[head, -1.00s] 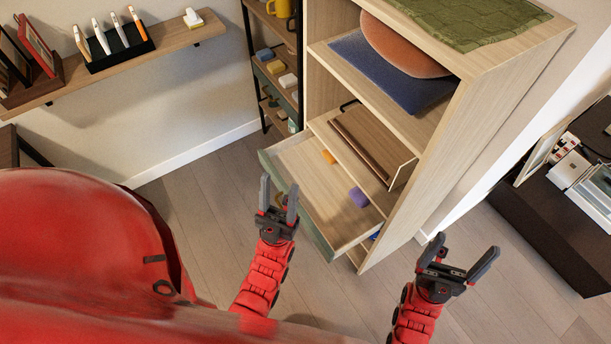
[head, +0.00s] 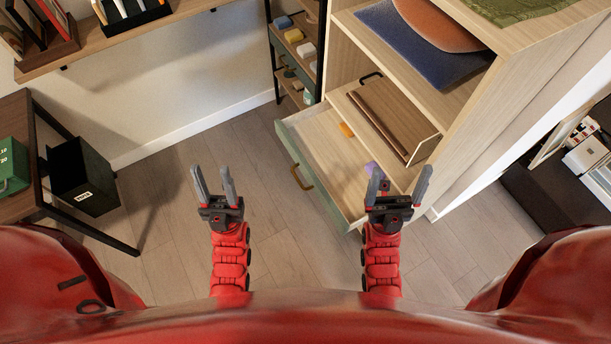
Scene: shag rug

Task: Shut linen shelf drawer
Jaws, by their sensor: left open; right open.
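The linen shelf (head: 480,115) is a pale wood unit at the right. Its low drawer (head: 292,134) is pulled out, with a grey-green front and a brass handle (head: 301,177). Inside the drawer lie an orange block (head: 346,130) and a purple item (head: 371,169), partly hidden by my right gripper. My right gripper (head: 398,186) is open and empty, and overlaps the drawer's near right corner in the view; I cannot tell whether it touches. My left gripper (head: 213,184) is open and empty over the floor, left of the drawer.
A dark metal rack (head: 297,50) stands behind the drawer. At the left are a dark table (head: 40,150) and a black-green bin (head: 84,178). A wall shelf (head: 110,40) runs along the upper left. Wood floor (head: 180,160) is clear between table and drawer.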

